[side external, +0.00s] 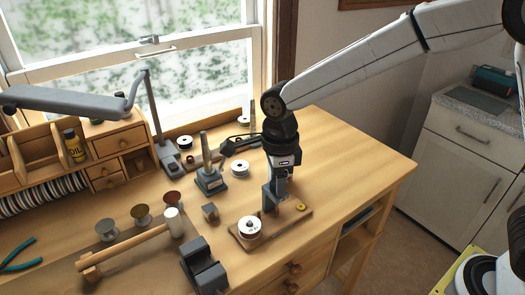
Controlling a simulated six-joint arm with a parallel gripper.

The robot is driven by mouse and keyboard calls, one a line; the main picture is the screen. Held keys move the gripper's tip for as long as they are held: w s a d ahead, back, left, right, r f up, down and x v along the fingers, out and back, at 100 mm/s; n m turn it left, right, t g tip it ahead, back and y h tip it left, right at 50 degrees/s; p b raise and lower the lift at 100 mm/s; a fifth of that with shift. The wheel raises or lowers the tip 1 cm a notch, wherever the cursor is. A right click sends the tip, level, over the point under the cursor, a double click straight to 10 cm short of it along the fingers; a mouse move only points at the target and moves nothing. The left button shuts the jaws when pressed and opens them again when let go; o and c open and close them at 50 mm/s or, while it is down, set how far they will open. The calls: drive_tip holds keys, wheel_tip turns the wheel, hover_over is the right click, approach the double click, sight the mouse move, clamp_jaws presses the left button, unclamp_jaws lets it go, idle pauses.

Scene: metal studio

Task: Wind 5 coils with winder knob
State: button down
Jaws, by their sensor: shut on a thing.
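The winder has a flat wooden base (272,233) near the front of the bench. My gripper (274,201) points down over the middle of the base, between spool and yellow piece. It is shut on what appears to be the winder knob, which the fingers hide. The coils on the spool are too small to count.
A dark grey block-like stand (203,268) is left of the winder. A mallet (128,247), several small spools, a grey post stand (210,180) and a lamp (75,100) fill the left and back. The bench right of the winder is clear.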

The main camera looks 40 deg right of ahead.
drive_tip(key=m, duration=0.4)
drive_tip(key=shift+r+m, duration=0.1)
drive_tip(key=shift+m, duration=0.2)
drive_tip(key=shift+w, duration=0.1)
drive_tip(key=shift+c, duration=1.1)
unclamp_jaws()
drive_tip(key=shift+r, duration=3.9)
